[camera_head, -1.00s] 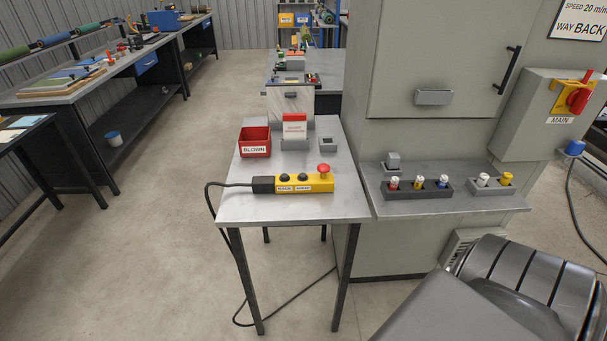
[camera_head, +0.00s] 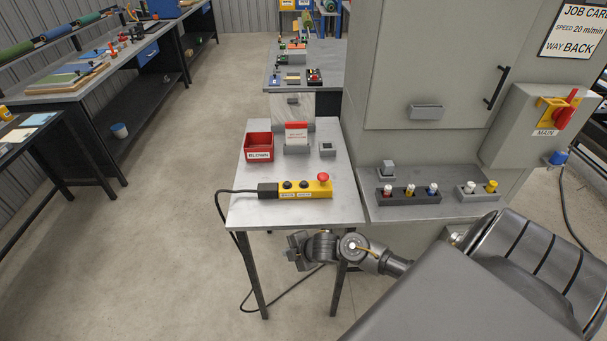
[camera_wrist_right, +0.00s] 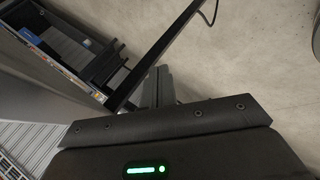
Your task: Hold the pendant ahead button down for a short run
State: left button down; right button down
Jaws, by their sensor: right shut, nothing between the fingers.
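The yellow pendant (camera_head: 318,190) lies on the small grey table (camera_head: 345,212), its cable running off to the left. It has two black buttons and a red mushroom button (camera_head: 323,179) at the right end. The right-hand black button (camera_head: 304,185) is the ahead button by its label. My right gripper (camera_head: 294,252) is shut and empty, in front of the table's near edge and lower than its top, apart from the pendant. In the right wrist view its fingers (camera_wrist_right: 158,88) show only partly, and the pendant is not visible. My left gripper is not in view.
A red bin (camera_head: 259,147), a red-and-white card holder (camera_head: 297,138) and a small grey block (camera_head: 327,149) stand behind the pendant. Fuse holders (camera_head: 412,195) sit on the right shelf. A job card (camera_head: 576,30) reads 20 m/min, way BACK. Table legs are close to my gripper.

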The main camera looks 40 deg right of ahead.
jog(key=w+a+r+n+t+p, duration=0.1)
jog(key=w+r+n, duration=0.15)
jog(key=r, duration=0.55)
jog(key=w+r+n+p, duration=0.1)
jog(key=r+n+p, duration=0.15)
jog(key=r, duration=0.55)
jog(key=w+d+r+n+y, duration=0.1)
jog(key=w+d+r+n, duration=0.2)
jog(key=d+r+n, duration=0.2)
jog(key=w+d+r+n+g+y, duration=0.1)
jog(key=w+d+r+n, duration=0.2)
jog(key=d+r+n, duration=0.3)
jog(key=d+b, duration=0.1)
jog(key=d, duration=0.4)
jog(key=shift+d, duration=0.3)
jog(key=shift+f, duration=0.1)
jog(key=shift+f, duration=0.15)
jog(key=b, duration=0.5)
send_over(307, 184)
notch_tip(307, 184, down, 8)
jog(key=shift+r, duration=0.25)
jog(key=shift+d+f+b, duration=0.1)
jog(key=shift+f+b, duration=0.4)
jog(key=shift+f, duration=0.1)
